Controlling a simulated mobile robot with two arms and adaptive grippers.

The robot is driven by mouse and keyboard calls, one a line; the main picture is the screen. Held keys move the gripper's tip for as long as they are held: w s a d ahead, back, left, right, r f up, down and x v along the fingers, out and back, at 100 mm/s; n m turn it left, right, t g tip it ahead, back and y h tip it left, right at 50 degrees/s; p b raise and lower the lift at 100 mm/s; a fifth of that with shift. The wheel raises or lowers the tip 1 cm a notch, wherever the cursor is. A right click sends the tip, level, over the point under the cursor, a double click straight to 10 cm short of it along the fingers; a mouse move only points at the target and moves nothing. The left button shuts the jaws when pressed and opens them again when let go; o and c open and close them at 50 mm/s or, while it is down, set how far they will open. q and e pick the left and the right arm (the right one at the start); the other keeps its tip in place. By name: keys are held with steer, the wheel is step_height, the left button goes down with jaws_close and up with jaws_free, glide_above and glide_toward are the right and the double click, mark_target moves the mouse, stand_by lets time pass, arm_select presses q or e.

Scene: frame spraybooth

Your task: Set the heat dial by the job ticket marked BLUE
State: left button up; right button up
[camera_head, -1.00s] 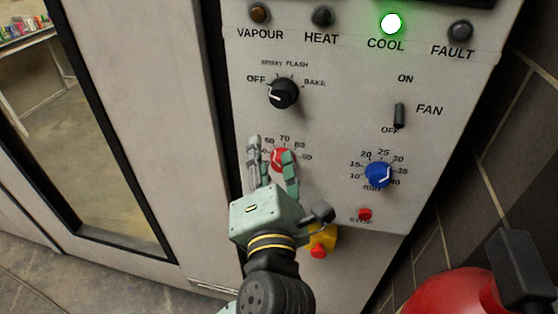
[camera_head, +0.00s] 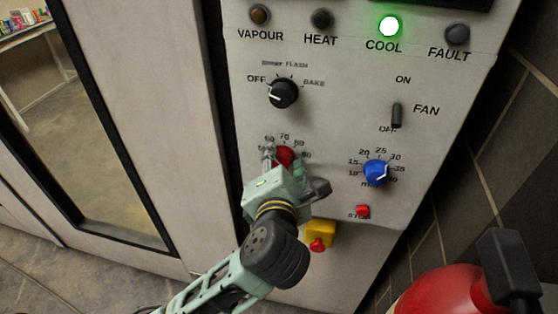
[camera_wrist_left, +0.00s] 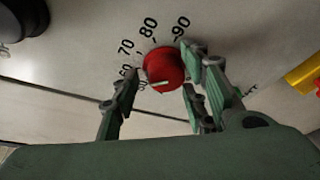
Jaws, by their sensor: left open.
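The red dial (camera_head: 285,156) is on the grey control panel, with a printed scale around it. In the left wrist view the red dial (camera_wrist_left: 165,67) has a white pointer line toward the low end of the scale, near 50; the marks 70, 80 and 90 are readable. My left gripper (camera_head: 283,168) is open at the dial, partly covering it in the head view. In the left wrist view its fingers (camera_wrist_left: 160,85) stand on both sides of the dial; whether they touch it, I cannot tell. No job ticket shows. My right gripper is not in view.
A black mode knob (camera_head: 283,93) sits above, a blue dial (camera_head: 376,172) and fan switch (camera_head: 396,115) to the right. A red stop button (camera_head: 362,211) and a yellow-mounted red knob (camera_head: 319,236) are below. The COOL lamp (camera_head: 389,27) glows green. A red cylinder (camera_head: 455,295) stands lower right.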

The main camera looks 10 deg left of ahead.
arm_select(q)
steer(key=shift+c, duration=0.8)
steer(key=shift+r, duration=0.1)
steer(key=c, duration=0.8)
steer(key=shift+r, duration=0.1)
steer(key=shift+a+n, duration=0.1)
steer(key=shift+n, duration=0.3)
steer(key=shift+a+r+n+h+p, duration=0.1)
steer(key=shift+n+h+p, duration=0.5)
steer(key=shift+n, duration=0.2)
steer(key=shift+w+a+n+h+p, duration=0.15)
steer(key=shift+n+h, duration=0.3)
steer(key=shift+n, duration=0.4)
steer(key=shift+s+a+n+h+p, duration=0.15)
steer(key=shift+n+h, duration=0.3)
steer(key=shift+n, duration=0.4)
steer(key=shift+w, duration=0.1)
